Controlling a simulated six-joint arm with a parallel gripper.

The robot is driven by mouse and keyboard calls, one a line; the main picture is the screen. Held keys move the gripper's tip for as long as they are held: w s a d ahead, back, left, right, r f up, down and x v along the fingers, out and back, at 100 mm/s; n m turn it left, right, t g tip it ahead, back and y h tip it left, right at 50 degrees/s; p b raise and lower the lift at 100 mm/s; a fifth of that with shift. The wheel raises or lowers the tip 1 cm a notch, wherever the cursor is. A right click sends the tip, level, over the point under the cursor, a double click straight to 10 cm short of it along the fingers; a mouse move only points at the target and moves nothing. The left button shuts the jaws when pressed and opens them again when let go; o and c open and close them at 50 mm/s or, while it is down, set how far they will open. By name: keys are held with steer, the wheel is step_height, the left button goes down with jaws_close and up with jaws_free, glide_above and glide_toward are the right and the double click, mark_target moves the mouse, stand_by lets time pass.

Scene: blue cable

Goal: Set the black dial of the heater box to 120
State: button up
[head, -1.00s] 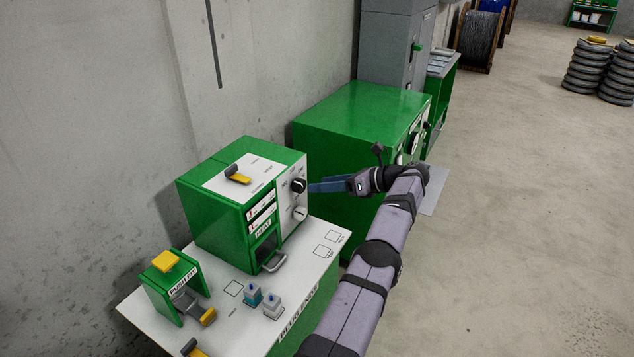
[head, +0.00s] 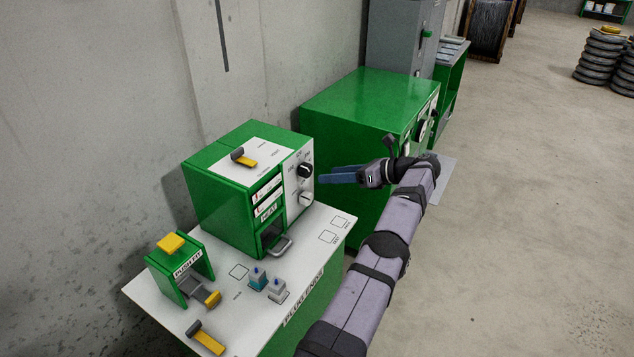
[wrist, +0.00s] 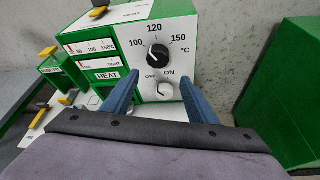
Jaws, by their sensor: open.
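The green heater box (head: 232,205) stands on the white-topped bench, with a white dial panel on its right face. The black dial (head: 304,170) is high on that panel; in the wrist view the black dial (wrist: 158,56) sits under the marks 100, 120 and 150 °C. Its small white mark seems to lean up-left toward 100, but is hard to read. My gripper (head: 320,175) is open and empty, a short way in front of the panel. In the wrist view my gripper (wrist: 160,78) has its blue fingers spread either side of the dials, apart from the black one.
A white OFF/ON knob (wrist: 159,92) sits just below the black dial. A yellow-handled lever (head: 243,157) is on the box top. The push-fit fixture (head: 180,265) and small blue and grey connectors (head: 267,284) are on the bench (head: 325,225). A larger green cabinet (head: 360,105) stands behind my gripper.

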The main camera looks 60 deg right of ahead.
mark_target(309, 174)
steer(key=f+m+t+h+b, duration=0.1)
steer(key=t+b, duration=0.2)
steer(key=b, duration=0.3)
steer(key=a+f+m+t+h+b, duration=0.1)
steer(key=f+t+h+b, duration=0.1)
steer(key=b, duration=0.5)
steer(key=a+f+m+t+h+b, duration=0.1)
steer(key=f+t+b, duration=0.1)
steer(key=b, duration=0.4)
steer(key=shift+w+a+t, duration=0.1)
steer(key=shift+w+t, duration=0.05)
steer(key=shift+t, duration=0.75)
steer(key=shift+p+x, duration=0.4)
steer(key=shift+x, duration=3.25)
steer(key=shift+f, duration=0.1)
steer(key=shift+c, duration=0.7)
steer(key=c, duration=0.9)
